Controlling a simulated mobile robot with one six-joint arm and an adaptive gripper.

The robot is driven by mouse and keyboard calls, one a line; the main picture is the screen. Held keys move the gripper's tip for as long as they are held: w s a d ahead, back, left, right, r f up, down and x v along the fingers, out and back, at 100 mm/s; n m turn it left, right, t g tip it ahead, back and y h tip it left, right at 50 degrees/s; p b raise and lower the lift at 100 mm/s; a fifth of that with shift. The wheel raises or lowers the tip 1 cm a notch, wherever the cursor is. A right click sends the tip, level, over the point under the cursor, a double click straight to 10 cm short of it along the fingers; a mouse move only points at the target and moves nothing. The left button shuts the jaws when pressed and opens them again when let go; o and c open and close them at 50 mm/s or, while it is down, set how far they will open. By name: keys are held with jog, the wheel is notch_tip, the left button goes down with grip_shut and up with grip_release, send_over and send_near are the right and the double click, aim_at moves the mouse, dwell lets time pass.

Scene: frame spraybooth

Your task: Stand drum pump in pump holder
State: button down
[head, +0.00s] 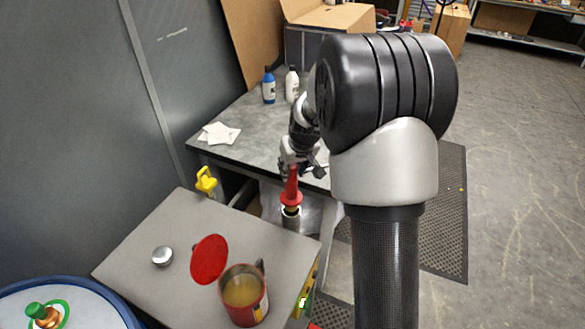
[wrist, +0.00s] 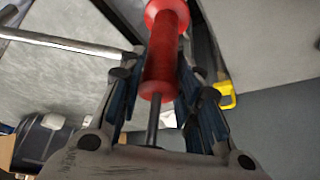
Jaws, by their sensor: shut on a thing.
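The drum pump (head: 291,187) is red, with a flared red collar low on it. It stands roughly upright below my gripper (head: 297,158) in the head view. In the wrist view my gripper (wrist: 167,100) is shut on the pump, its blue-lined fingers on either side of the red body (wrist: 160,65). A dark rod runs from the red part toward the palm. Under the collar a pale ring with a dark tube (head: 291,212) shows beside the near table's far edge. I cannot tell whether this ring is the pump holder or part of the pump.
The near grey table (head: 150,225) carries an open red can (head: 243,293) and a silver disc (head: 162,256). A yellow fixture (head: 206,182) stands at its far edge. A drum (head: 75,305) is at lower left. The far table (head: 235,120) holds bottles, white sheets and a box.

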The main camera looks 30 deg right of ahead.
aim_at(293, 182)
jog(key=shift+w+f+b, duration=0.1)
jog(key=shift+f+b, duration=2.3)
jog(key=shift+f, duration=0.25)
dwell(1.4)
jog(key=c, duration=1.5)
grip_release()
jog(key=o, duration=0.4)
jog(key=shift+f, duration=0.1)
jog(key=shift+s+f, duration=0.2)
jog(key=shift+s, duration=0.05)
jog(key=v, duration=1.2)
jog(key=shift+w+r, duration=0.1)
jog(key=shift+r, duration=0.1)
